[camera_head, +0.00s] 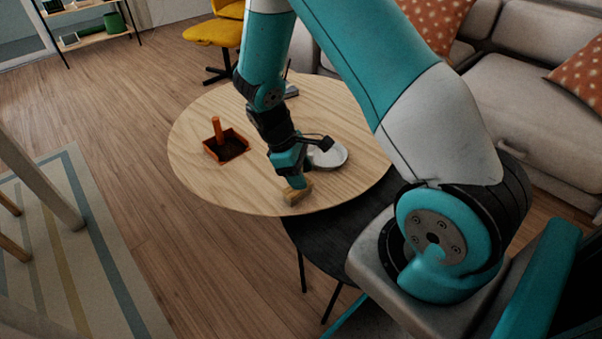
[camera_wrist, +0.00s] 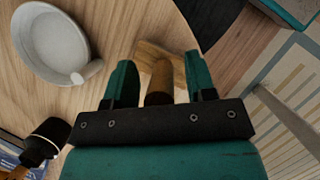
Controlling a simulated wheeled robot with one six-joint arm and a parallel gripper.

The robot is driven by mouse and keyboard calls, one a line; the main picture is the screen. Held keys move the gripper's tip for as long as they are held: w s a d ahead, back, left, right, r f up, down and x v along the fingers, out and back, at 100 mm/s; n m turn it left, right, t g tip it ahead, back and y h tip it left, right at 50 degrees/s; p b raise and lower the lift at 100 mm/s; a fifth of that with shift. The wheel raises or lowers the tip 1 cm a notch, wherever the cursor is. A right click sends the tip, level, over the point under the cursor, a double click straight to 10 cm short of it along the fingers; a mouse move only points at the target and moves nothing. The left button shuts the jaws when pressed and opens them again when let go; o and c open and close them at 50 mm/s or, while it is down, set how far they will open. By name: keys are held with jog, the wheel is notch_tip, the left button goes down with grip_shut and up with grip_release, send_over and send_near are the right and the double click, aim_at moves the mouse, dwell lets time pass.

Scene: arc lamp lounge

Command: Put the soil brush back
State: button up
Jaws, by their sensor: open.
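The soil brush (camera_head: 297,194) is a small wooden block with a brown round handle, at the near edge of the round wooden table. In the wrist view, the brush's handle (camera_wrist: 159,84) stands between the two teal fingers, with the pale wooden block beyond it. My gripper (camera_head: 296,181) is open around the handle and points down at it. Gaps show between the handle and both fingers (camera_wrist: 158,76). The brush's underside is hidden. An orange square tray (camera_head: 238,153) with dark soil and an upright orange piece stands on the table to the left.
A white round dish (camera_head: 330,157) sits on the table (camera_head: 200,120) just right of my gripper. A dark stool (camera_head: 325,235) stands under the near right edge. A yellow chair (camera_head: 213,32) and grey sofa (camera_head: 530,110) stand behind. Bare tabletop lies between tray and brush.

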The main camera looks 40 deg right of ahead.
jog(key=w+a+r+t+y+p, duration=0.15)
jog(key=a+r, duration=0.25)
jog(key=r, duration=0.5)
jog(key=a+r+p, duration=0.2)
jog(key=a+r, duration=0.3)
jog(key=r, duration=0.4)
jog(key=s+a+r+t+y, duration=0.1)
jog(key=s+a+r+y, duration=0.1)
jog(key=s+a+r, duration=0.4)
jog(key=s+a+r+t+y, duration=0.1)
jog(key=s+a+r+y, duration=0.2)
jog(key=s+a+r, duration=0.3)
jog(key=s, duration=0.5)
jog(key=shift+s, duration=0.15)
